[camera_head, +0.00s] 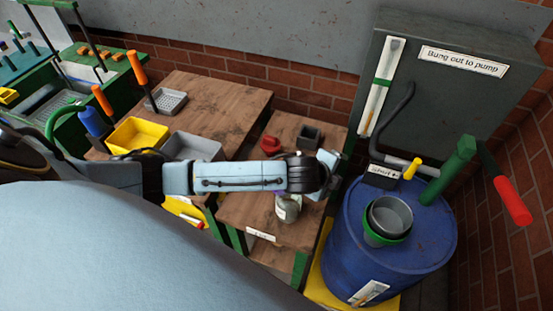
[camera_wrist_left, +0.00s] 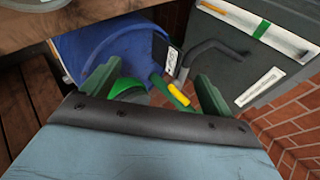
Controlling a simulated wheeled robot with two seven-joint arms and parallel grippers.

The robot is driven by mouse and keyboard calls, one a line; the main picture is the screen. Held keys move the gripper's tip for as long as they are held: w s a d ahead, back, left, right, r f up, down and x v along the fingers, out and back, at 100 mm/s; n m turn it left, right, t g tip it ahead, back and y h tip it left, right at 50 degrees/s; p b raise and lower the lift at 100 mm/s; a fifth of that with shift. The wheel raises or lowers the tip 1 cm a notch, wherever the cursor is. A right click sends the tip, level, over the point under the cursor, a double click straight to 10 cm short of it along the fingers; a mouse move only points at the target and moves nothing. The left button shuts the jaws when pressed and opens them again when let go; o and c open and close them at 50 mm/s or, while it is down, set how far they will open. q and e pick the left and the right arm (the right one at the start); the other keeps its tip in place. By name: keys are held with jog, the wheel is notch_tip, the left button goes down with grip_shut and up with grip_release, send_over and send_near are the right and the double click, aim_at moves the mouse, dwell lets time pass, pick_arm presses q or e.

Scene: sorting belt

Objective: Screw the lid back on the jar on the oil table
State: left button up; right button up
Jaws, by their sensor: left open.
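A glass jar (camera_head: 288,208) with a pale rim stands upright on the small wooden oil table (camera_head: 240,212), just below my left arm in the head view. A rounded, clear edge at the top left of the left wrist view may be this jar (camera_wrist_left: 30,4). A red object (camera_head: 271,145) lies farther back on the table; I cannot tell whether it is the lid. My left gripper (camera_head: 328,165) is at the table's right edge, right of the jar and apart from it. Its green fingers (camera_wrist_left: 157,82) are open and empty. My right gripper is not in view.
A dark square box (camera_head: 309,137) stands at the table's back. A blue drum (camera_head: 350,240) with a grey bucket (camera_head: 390,215), a green pump and a yellow-handled part is on the right. A yellow bin (camera_head: 138,135) and grey tray (camera_head: 192,146) stand on the left bench.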

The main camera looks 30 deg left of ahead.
pick_arm(q)
jog(key=w+a+n+g+y+b, duration=0.25)
jog(key=a+g+y+b, duration=0.2)
jog(key=a, duration=1.15)
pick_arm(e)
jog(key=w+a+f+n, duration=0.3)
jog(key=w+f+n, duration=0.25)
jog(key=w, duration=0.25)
pick_arm(q)
jog(key=s+m+g+h+b, duration=0.1)
jog(key=m+b, duration=0.1)
jog(key=s+m+g+b, duration=0.1)
jog(key=m+g+b, duration=0.1)
jog(key=m, duration=0.1)
jog(key=s+d+m+g+h+b, duration=0.1)
jog(key=m+b, duration=0.1)
jog(key=m, duration=0.1)
jog(key=shift+s+f+h+b, duration=0.3)
jog(key=shift+f+h, duration=0.05)
jog(key=shift+f, duration=0.05)
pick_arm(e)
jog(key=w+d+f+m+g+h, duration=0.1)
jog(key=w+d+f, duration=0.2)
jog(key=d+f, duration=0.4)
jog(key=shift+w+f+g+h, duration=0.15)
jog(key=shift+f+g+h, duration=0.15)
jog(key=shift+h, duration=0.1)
